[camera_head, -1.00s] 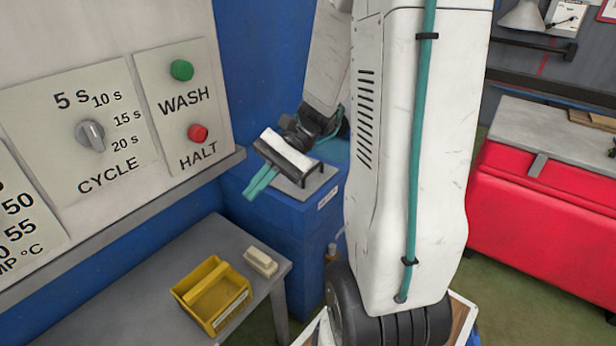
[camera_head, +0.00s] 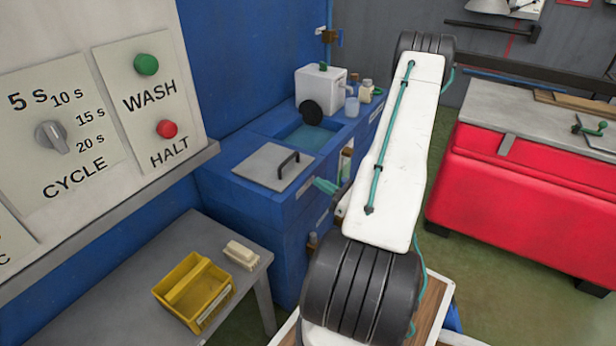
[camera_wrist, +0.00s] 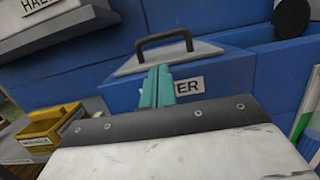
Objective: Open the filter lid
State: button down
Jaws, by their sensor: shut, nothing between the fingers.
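The filter lid (camera_head: 262,160) is a flat grey plate with a black bar handle (camera_head: 288,163), lying flat on top of the blue cabinet. My gripper (camera_head: 324,186) has teal fingers and shows just right of the lid, beside the cabinet's front, apart from the handle. In the wrist view the shut, empty fingers (camera_wrist: 157,86) point at the cabinet front below the lid (camera_wrist: 200,53).
A basin of water (camera_head: 308,137) lies behind the lid, with a white box (camera_head: 320,85) and small bottles beyond. A grey side table holds a yellow bin (camera_head: 193,290) and a pale block (camera_head: 241,254). A red chest (camera_head: 520,190) stands at right.

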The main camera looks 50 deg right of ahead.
aim_at(298, 175)
jog(key=x, duration=0.9)
jog(key=shift+w+a, duration=0.1)
jog(key=shift+r, duration=0.1)
